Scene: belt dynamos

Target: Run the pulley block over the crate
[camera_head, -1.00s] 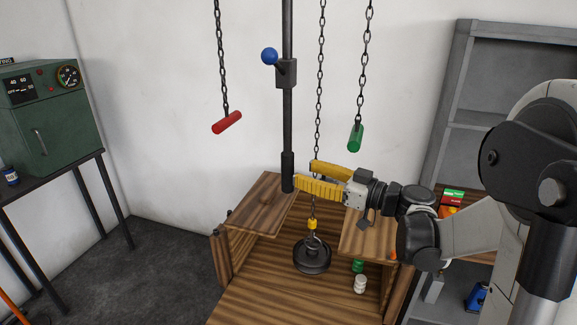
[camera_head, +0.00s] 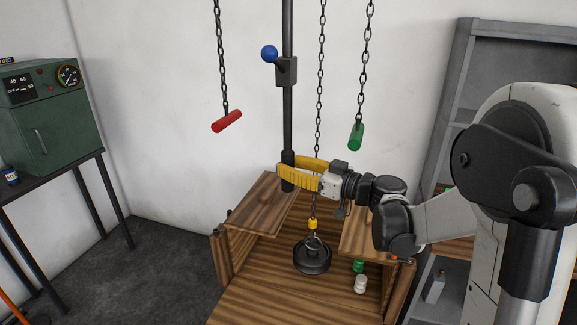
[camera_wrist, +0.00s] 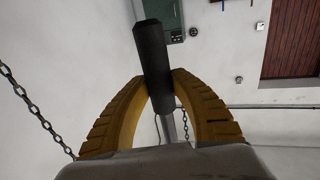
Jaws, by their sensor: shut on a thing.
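My gripper (camera_head: 288,172) is shut on the black sleeve at the lower end of a dark upright pole (camera_head: 287,120). In the wrist view its yellow fingers press on both sides of this black sleeve (camera_wrist: 152,58). Higher on the pole is a small box with a blue ball knob (camera_head: 269,53). The wooden crate (camera_head: 262,278) stands open below. A round dark weight (camera_head: 312,258) is in it, under a yellow hook (camera_head: 312,224) on the middle chain (camera_head: 320,75). No pulley block shows; the tops of the pole and chains are out of view.
A red handle (camera_head: 227,121) and a green handle (camera_head: 356,137) hang on chains either side of the pole. A green and a white canister (camera_head: 360,284) are at the crate's right. A green machine (camera_head: 48,120) stands on a table at left, grey shelves (camera_head: 510,80) at right.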

